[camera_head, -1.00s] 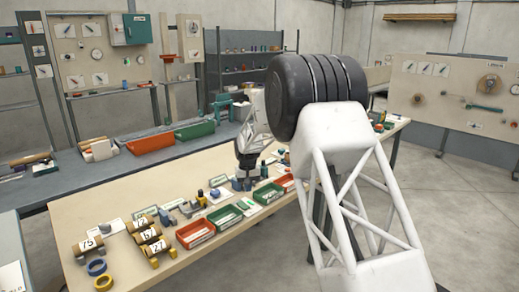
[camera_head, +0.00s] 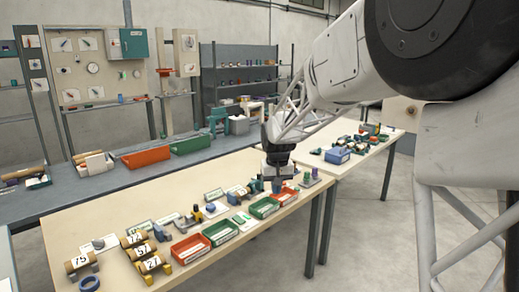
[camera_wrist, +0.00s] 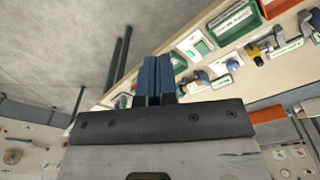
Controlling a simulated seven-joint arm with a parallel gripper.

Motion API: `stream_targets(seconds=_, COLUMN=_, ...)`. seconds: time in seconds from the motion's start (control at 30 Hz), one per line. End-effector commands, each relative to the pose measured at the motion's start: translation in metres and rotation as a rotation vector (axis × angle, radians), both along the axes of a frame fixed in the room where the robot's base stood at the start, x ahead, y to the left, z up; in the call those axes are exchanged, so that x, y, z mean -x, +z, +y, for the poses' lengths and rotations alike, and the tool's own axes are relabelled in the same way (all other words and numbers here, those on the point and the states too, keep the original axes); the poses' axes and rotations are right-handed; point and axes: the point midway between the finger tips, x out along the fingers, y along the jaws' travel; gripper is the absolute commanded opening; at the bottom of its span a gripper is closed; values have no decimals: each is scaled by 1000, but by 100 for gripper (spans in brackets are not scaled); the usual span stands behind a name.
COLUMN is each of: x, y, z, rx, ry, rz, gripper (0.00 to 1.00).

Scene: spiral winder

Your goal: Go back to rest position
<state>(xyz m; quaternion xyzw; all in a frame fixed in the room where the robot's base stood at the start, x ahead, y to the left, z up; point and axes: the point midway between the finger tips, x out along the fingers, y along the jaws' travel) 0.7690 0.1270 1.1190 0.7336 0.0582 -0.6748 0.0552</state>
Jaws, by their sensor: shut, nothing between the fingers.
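My gripper (camera_head: 277,184) is over the far right end of the long wooden bench (camera_head: 110,222), close to the last red tray (camera_head: 286,197). The head view does not show clearly how high it is above the bench. In the wrist view its two blue fingers (camera_wrist: 158,76) are together, with nothing held between them. My arm reaches in from the upper right of the head view.
Red (camera_head: 190,248) and green trays (camera_head: 221,233) line the bench's front edge. A second table (camera_head: 375,150) with a blue box (camera_head: 337,156) adjoins at right. Floor in front is clear.

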Motion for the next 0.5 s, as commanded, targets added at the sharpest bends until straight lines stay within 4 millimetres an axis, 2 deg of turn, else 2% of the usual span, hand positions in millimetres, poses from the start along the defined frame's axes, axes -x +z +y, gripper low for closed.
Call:
stream_targets(seconds=0.03, x=12, y=7, z=-6, rx=0, ry=-5, rz=-5, gripper=0)
stream_targets(seconds=0.23, x=59, y=29, z=-27, rx=-3, ry=-25, rz=-22, gripper=0)
stream_targets(seconds=0.5, x=124, y=48, z=-53, rx=-5, ry=-51, rz=-42, gripper=0)
